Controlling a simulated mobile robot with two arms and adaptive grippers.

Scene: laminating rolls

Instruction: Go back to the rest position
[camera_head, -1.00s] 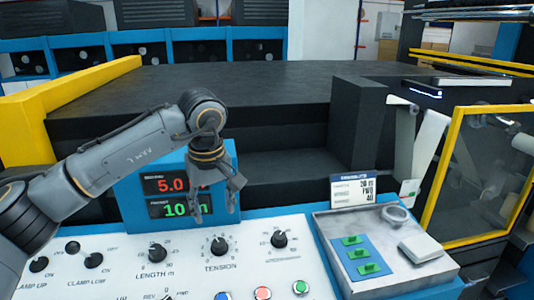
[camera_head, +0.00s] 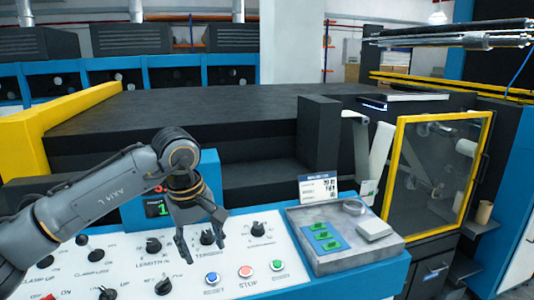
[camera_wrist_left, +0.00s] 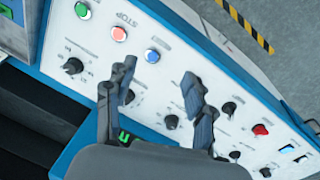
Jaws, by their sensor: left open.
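My left gripper (camera_head: 204,248) is open and empty above the white control panel (camera_head: 118,262), near the tension knob (camera_head: 207,237) and the length knob (camera_head: 153,245). It also shows in the left wrist view (camera_wrist_left: 158,90), with its two fingers apart over the panel. The blue display box (camera_head: 210,170) stands behind my left arm, which hides most of its readouts. My right gripper is not in view.
A grey tray (camera_head: 297,222) with green switches, a tape ring (camera_head: 355,206) and a small white block (camera_head: 374,230) sits right of the panel. Blue, red and green buttons line the panel's front. A yellow-framed clear door (camera_head: 396,150) stands at the right.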

